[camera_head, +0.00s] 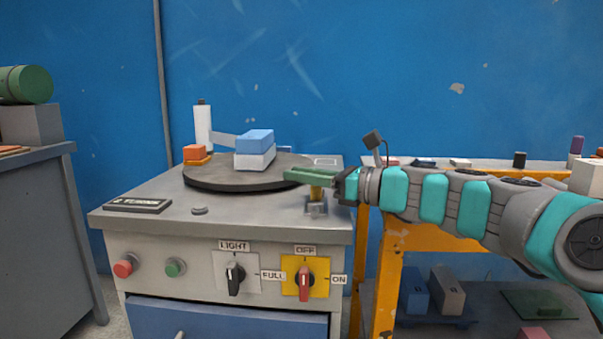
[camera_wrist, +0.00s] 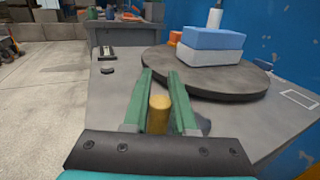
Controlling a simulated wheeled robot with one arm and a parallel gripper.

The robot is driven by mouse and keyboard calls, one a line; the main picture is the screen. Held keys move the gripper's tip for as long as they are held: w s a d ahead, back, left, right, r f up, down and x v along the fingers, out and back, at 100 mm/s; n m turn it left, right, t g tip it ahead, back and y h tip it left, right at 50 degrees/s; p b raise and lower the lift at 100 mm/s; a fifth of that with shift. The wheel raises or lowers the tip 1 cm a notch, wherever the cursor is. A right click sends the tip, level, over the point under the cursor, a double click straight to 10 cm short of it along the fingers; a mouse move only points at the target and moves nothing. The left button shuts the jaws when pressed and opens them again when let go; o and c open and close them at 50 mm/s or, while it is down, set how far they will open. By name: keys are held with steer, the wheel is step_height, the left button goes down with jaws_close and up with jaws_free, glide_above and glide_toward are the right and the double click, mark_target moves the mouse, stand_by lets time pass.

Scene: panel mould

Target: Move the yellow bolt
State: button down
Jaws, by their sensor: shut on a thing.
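Switches, including a red-handled one (camera_head: 304,284), line the cabinet front. A yellow-framed shelf (camera_head: 384,285) stands to the right.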

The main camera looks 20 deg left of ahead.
steer(key=w+p, duration=0.1)
steer(key=w, duration=0.1)
steer(key=w+p, duration=0.1)
steer(key=shift+a+r+p, duration=0.3)
steer(key=shift+a+p, duration=0.05)
steer(key=shift+w+f, duration=0.1)
steer(key=shift+w, duration=0.15)
steer(key=c, duration=0.7)
jaws_free()
steer(key=shift+f, duration=0.1)
steer(key=d, duration=0.5)
steer(key=s+d, duration=0.1)
steer(key=d, duration=0.1)
steer(key=shift+d, duration=0.3)
